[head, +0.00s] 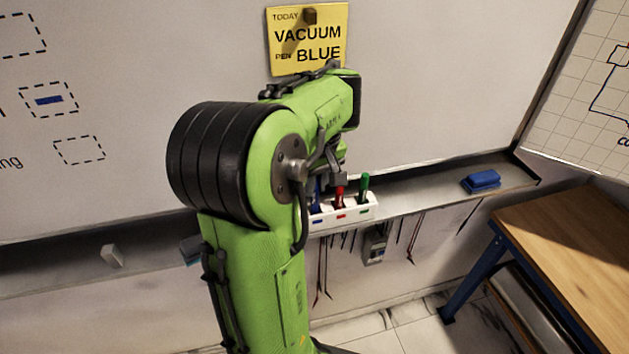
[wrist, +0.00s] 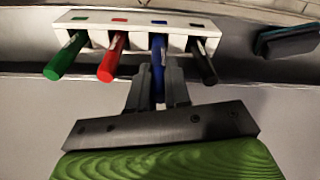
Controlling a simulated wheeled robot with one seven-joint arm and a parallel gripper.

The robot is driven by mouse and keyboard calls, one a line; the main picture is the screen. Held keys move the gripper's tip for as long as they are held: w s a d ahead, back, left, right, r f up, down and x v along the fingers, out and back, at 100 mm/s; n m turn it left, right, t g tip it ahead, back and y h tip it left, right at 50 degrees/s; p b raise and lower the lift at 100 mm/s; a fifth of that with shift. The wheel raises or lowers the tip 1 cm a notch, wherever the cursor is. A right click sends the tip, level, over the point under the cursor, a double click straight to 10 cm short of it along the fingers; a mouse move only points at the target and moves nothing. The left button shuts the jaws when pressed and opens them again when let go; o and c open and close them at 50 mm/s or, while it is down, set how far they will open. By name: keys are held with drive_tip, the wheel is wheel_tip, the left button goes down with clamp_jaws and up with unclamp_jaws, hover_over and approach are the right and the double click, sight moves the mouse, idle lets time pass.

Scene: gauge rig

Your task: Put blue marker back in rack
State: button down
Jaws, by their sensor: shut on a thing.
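The white rack (wrist: 138,20) has green, red, blue and black colour labels in the wrist view. My gripper (wrist: 158,78) is shut on the blue marker (wrist: 158,55), one finger on each side. The blue marker lines up with the blue-labelled slot, and its far end appears to be inside the rack; how deep is hidden. The green marker (wrist: 67,56), red marker (wrist: 112,58) and black marker (wrist: 202,62) stand in their slots. In the head view the rack (head: 355,211) shows beside my arm, with the blue marker (head: 315,194) partly covered.
The rack is on a ledge (head: 420,198) under the whiteboard (head: 440,70). A blue eraser (head: 481,181) lies on the ledge at right. A wooden table (head: 570,235) stands at the right. Cables hang below the ledge.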

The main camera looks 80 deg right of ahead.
drive_tip(key=c, duration=1)
unclamp_jaws()
drive_tip(key=shift+o, duration=0.5)
drive_tip(key=o, duration=0.5)
drive_tip(key=shift+c, duration=0.2)
drive_tip(key=shift+r, duration=0.1)
wheel_tip(320, 180, up, 10)
drive_tip(key=p, duration=0.9)
drive_tip(key=shift+r+p, duration=0.15)
drive_tip(key=shift+p, duration=0.15)
drive_tip(key=shift+f, duration=0.2)
